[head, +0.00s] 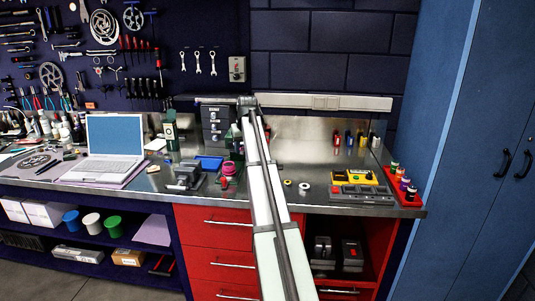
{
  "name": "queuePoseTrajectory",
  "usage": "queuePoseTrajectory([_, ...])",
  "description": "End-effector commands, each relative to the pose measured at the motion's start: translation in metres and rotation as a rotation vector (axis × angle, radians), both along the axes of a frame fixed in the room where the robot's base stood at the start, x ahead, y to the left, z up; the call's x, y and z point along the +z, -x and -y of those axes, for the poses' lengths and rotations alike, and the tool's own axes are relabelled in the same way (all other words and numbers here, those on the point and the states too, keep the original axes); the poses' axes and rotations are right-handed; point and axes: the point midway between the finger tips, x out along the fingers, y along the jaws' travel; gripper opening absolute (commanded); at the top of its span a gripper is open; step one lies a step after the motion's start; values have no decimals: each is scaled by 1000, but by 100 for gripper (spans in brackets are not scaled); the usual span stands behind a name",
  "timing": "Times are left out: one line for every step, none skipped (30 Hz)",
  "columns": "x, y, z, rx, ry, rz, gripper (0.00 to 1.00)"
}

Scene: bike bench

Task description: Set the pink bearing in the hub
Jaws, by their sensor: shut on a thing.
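I cannot pick out the pink bearing for sure. Magenta-pink round items (228,168) stand on the bench just left of my arm, too small to name. A dark grey vise-like block (186,174) stands to their left; I cannot tell whether it holds the hub. My arm reaches from the bottom centre up over the bench and bends near the wall. My gripper and anything in it cannot be made out; the arm may hide them.
A yellow ring (288,183) and a white ring (304,188) lie right of my arm. Beyond them are a grey parts tray (361,194) and a red rack (403,188). A laptop (113,139) stands at left. Bare steel bench shows between.

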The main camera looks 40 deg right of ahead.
Motion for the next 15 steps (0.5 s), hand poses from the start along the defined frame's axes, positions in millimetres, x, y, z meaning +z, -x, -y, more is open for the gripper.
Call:
queuePoseTrajectory([2,-16,-8,33,-1,0,9])
queuePoseTrajectory([3,-22,-12,51,-1,0,9])
queuePoseTrajectory([4,-29,-18,72,-1,0,9])
queuePoseTrajectory([4,-34,-22,87,-1,0,9])
queuePoseTrajectory([5,-38,-25,101,0,0,9])
queuePoseTrajectory([5,-42,-29,114,0,0,9])
queuePoseTrajectory([5,-45,-31,123,-1,0,9])
queuePoseTrajectory([5,-47,-33,130,-1,0,9])
queuePoseTrajectory([5,-50,-36,139,-1,0,9])
queuePoseTrajectory([5,-51,-37,143,-1,0,9])
queuePoseTrajectory([5,-52,-38,147,-1,0,9])
queuePoseTrajectory([5,-53,-39,150,0,0,9])
queuePoseTrajectory([4,-53,-39,151,-1,0,9])
queuePoseTrajectory([3,-53,-40,152,-1,0,9])
queuePoseTrajectory([2,-53,-40,152,-1,0,9])
